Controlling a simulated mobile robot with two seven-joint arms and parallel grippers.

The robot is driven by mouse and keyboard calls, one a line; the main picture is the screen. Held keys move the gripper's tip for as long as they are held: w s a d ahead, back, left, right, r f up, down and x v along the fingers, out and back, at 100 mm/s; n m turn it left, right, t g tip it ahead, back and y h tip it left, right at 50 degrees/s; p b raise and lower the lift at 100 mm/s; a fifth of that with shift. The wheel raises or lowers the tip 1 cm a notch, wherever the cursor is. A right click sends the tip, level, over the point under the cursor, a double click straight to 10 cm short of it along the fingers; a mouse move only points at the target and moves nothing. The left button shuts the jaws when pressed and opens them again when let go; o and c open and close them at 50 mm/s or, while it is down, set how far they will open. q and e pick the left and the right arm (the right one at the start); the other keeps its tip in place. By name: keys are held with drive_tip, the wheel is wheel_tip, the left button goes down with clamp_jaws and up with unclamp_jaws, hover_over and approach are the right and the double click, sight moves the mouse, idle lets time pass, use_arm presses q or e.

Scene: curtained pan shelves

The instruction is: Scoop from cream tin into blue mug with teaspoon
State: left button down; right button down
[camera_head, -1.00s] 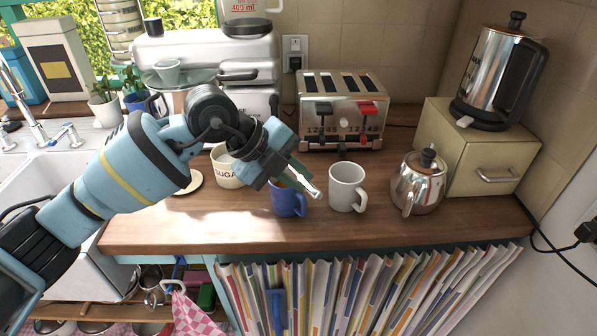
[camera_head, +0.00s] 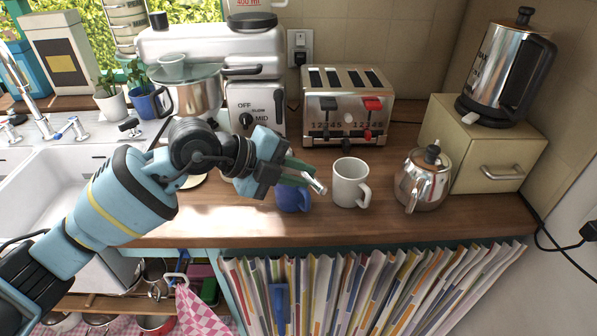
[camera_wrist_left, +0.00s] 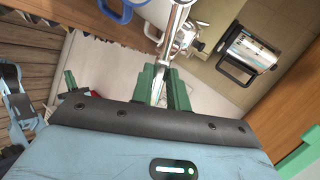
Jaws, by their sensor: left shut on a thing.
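My left gripper (camera_head: 296,175) is shut on the teaspoon (camera_head: 318,186), whose silver end sticks out past the green fingertips toward the right. The teaspoon also shows between the fingers in the left wrist view (camera_wrist_left: 176,22). The blue mug (camera_head: 294,202) stands on the wooden counter just below the fingers, partly covered by them. The cream tin (camera_head: 242,188), lettered SUGAR earlier, is mostly hidden behind my gripper and wrist. Whether the spoon carries anything is not visible.
A white mug (camera_head: 350,184) stands close to the right of the blue mug. A steel teapot (camera_head: 422,182) and a box (camera_head: 487,150) with a kettle (camera_head: 505,75) stand farther right. A toaster (camera_head: 347,105) is behind. The front counter strip is clear.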

use_arm(q)
drive_tip(key=shift+f, duration=0.1)
drive_tip(key=shift+s+f+t+h, duration=0.15)
drive_tip(key=shift+f+t+h, duration=0.2)
drive_tip(key=shift+h, duration=0.35)
drive_tip(key=shift+a+r+t+h, duration=0.15)
drive_tip(key=shift+t+h, duration=0.3)
drive_tip(key=shift+h, duration=0.15)
drive_tip(key=shift+r+g+y, duration=0.25)
drive_tip(key=shift+g+y, duration=0.15)
drive_tip(key=shift+y, duration=0.2)
drive_tip(key=shift+w+d+r+g+y, duration=0.2)
drive_tip(key=shift+d+g+y, duration=0.15)
drive_tip(key=shift+y, duration=0.35)
drive_tip(key=shift+w+d+r+g+y, duration=0.1)
drive_tip(key=shift+g+y, duration=0.45)
drive_tip(key=shift+y, duration=0.4)
drive_tip(key=shift+r+g+y, duration=0.1)
drive_tip(key=shift+g+y, duration=0.4)
drive_tip(key=shift+y, duration=0.45)
